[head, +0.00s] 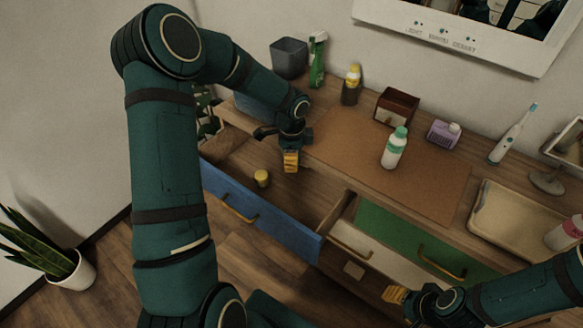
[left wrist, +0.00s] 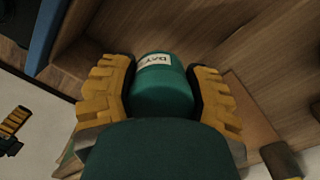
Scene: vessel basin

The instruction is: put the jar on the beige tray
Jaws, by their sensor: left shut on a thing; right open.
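The jar (left wrist: 164,86) is a teal cylinder with a pale, partly readable label in the left wrist view. My left gripper (head: 290,161) is shut on it, with a yellow finger on each side; it also shows in the left wrist view (left wrist: 165,95). In the head view the gripper is above the open drawer's back edge, and I cannot make out the jar there. The beige tray (head: 483,213) lies at the right end of the counter, well away from this gripper. My right gripper (head: 396,295) is open, low in front of the drawers.
The blue drawer (head: 243,206) is open, with a small yellow-topped thing (head: 262,178) inside. A white drawer (head: 365,250) is also pulled out. A green-capped bottle (head: 392,153) stands on the brown mat (head: 430,185). A pink-and-white bottle (head: 563,237) is by the tray.

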